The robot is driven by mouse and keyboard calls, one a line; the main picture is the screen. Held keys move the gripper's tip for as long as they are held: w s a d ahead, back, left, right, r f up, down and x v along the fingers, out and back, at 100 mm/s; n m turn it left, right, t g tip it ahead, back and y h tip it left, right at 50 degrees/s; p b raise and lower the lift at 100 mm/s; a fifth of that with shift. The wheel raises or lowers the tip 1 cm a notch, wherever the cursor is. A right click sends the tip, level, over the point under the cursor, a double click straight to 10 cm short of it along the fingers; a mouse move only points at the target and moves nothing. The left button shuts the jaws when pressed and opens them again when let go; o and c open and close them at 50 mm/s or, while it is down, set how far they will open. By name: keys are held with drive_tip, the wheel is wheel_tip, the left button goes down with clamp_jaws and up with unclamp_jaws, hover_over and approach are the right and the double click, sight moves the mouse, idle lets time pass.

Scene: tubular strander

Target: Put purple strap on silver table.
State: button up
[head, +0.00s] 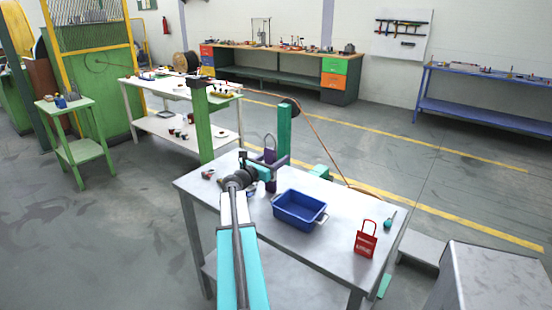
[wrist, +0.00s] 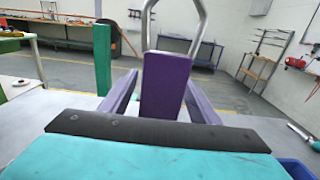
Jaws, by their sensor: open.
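The purple strap (head: 270,182) is an upright purple block with a tall grey loop on top. It is at the back part of the silver table (head: 345,207). In the wrist view the strap (wrist: 165,85) stands between the two purplish fingers of my gripper (wrist: 162,98), with its loop running past the top edge. My gripper (head: 268,164) is open around the strap, with a visible gap on the right side. Its lower end is hidden in the wrist view, and I cannot tell exactly how it meets the tabletop.
A blue bin (head: 299,210) stands right of my gripper. A red tagged item (head: 366,240) and a teal-handled screwdriver (head: 388,221) are near the table's right end. A green post (head: 284,131) rises behind the strap. Small parts (head: 208,174) lie at the left corner.

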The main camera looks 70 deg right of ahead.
drive_tip(key=shift+r, duration=0.1)
drive_tip(key=shift+a, duration=0.15)
drive_tip(key=b+v, duration=0.1)
drive_tip(key=v, duration=1)
drive_tip(key=shift+a+b, duration=0.4)
drive_tip(key=shift+w+r, duration=0.1)
idle(0.3)
